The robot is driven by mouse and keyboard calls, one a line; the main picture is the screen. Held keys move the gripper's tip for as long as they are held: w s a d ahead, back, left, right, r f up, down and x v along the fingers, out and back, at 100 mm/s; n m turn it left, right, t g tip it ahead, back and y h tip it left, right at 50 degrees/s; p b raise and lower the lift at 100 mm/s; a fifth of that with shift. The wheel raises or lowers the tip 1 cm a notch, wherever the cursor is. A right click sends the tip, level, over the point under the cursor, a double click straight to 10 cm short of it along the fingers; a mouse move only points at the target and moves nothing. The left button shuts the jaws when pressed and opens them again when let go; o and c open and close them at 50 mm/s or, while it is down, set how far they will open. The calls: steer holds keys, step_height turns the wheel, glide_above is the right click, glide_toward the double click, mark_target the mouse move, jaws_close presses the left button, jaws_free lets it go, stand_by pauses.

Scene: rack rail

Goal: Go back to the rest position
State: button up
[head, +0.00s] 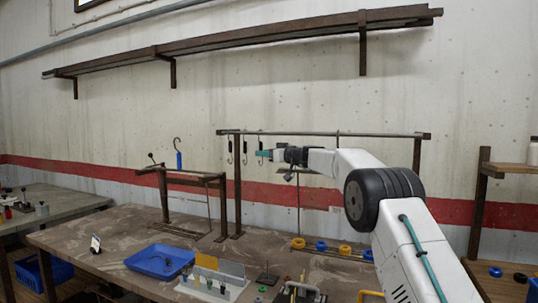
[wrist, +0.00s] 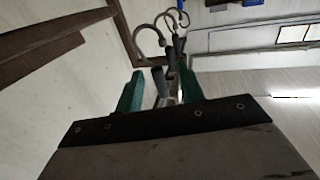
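My gripper (head: 264,153) is at the upper rack rail (head: 300,134), a little below the bar, with its teal fingers pointing left. In the wrist view the two teal fingers (wrist: 159,90) stand apart, so it is open. In the head view dark hooks (head: 244,152) hang from the rail just left of my gripper. Whether any touches a finger cannot be told.
A lower rack (head: 190,176) with a blue-handled hook (head: 179,158) stands at left. The bench holds a blue tray (head: 160,261), a grey holder (head: 213,285), and yellow and blue rings (head: 320,246). A long shelf (head: 240,37) runs above. A side shelf (head: 507,167) is at right.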

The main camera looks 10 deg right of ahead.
steer(key=v, duration=0.7)
steer(key=s+a+f+m+g+h, duration=0.1)
steer(key=s+a+g, duration=0.2)
steer(key=s, duration=0.8)
steer(key=s+a+f+m+g+h, duration=0.15)
steer(key=s+a, duration=0.25)
steer(key=s, duration=0.7)
steer(key=s+a+g+h, duration=0.1)
steer(key=s+a+g, duration=0.25)
steer(key=s, duration=0.85)
steer(key=s+d+f+m+g+h, duration=0.1)
steer(key=s+d+f+h, duration=0.1)
steer(key=s+f, duration=0.4)
steer(key=s+d+f+m+g+h, duration=0.2)
steer(key=s+f, duration=0.4)
steer(key=s, duration=1.1)
steer(key=s+d+f+m+g+h, duration=0.1)
steer(key=s+d+f+h, duration=0.3)
steer(key=s, duration=0.7)
step_height(320, 180, down, 2)
steer(key=shift+s+d+f+m+g, duration=0.15)
steer(key=shift+d+m+g, duration=0.25)
steer(key=shift+m, duration=0.35)
steer(key=shift+c, duration=0.4)
